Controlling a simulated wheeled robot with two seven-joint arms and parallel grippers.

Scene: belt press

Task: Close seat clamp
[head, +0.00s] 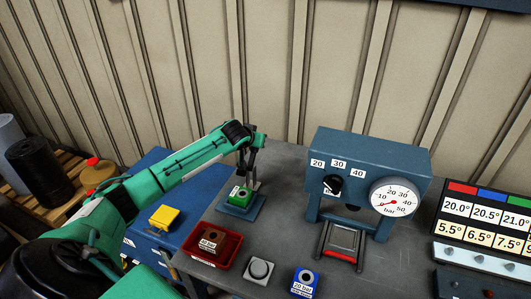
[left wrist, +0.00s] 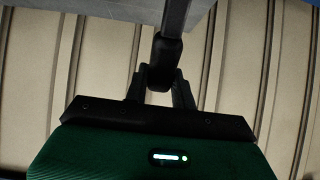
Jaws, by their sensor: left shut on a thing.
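The seat clamp (head: 241,208) is a blue-grey base on the grey table, left of the press, with a green block (head: 240,196) in it. My left gripper (head: 250,158) is above the clamp, shut on its upright lever handle. In the left wrist view the dark handle knob (left wrist: 165,58) sits between the fingers of my left gripper (left wrist: 167,78), with a grey bar rising beyond it. The lower clamp parts are partly hidden by the gripper and lever. My right gripper is in neither view.
The blue press (head: 365,157) has a dial gauge (head: 394,199) and a black knob (head: 332,184). In front are a red tray (head: 222,258) with a brown block, a grey button (head: 260,269) and a blue block (head: 304,283). A yellow block (head: 164,216) lies on the blue cabinet.

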